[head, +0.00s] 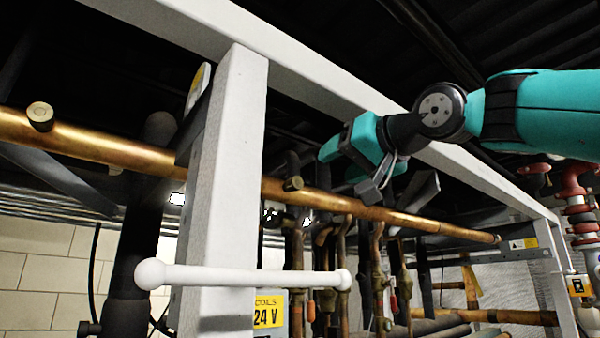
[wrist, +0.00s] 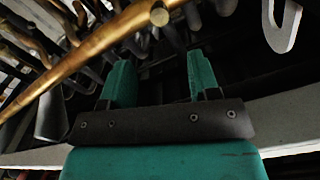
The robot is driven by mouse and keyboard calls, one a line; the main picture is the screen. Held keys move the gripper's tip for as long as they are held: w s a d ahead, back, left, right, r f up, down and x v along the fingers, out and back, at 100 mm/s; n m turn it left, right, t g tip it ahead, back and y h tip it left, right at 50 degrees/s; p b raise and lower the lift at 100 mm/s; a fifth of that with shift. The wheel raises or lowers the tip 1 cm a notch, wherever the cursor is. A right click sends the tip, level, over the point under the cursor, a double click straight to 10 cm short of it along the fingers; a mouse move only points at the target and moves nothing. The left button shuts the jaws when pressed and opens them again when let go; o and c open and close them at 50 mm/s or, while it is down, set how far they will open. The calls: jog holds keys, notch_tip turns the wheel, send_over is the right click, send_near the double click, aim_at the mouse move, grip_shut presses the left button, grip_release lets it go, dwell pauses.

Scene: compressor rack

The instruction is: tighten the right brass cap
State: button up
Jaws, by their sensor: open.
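The copper pipe (head: 150,158) runs across the head view and carries two round brass caps. The left cap (head: 40,113) is near the left edge. The right brass cap (head: 293,184) is just right of the white post. My gripper (head: 340,162) is above and to the right of that cap, apart from it. In the wrist view my two teal fingers (wrist: 160,64) are spread with nothing between them. A brass cap (wrist: 159,15) on the pipe (wrist: 95,58) shows beyond the fingertips, near the top edge. No contact is visible.
A white post (head: 225,180) and top beam (head: 320,82) frame the rack near the pipe. A white handle bar (head: 245,279) crosses the post lower down. Several vertical pipes stand below the copper pipe, beside a yellow 24 V label (head: 268,311). A pale hooked plate (wrist: 284,25) shows at right.

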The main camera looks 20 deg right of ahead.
aim_at(299, 182)
jog(key=p+x, duration=0.4)
jog(key=x, duration=0.6)
jog(key=shift+w+a, duration=0.1)
jog(key=shift+w, duration=0.15)
jog(key=shift+p+x, duration=0.4)
jog(key=shift+x, duration=0.45)
jog(key=shift+f, duration=0.1)
jog(key=shift+c, duration=0.2)
jog(key=c, duration=0.9)
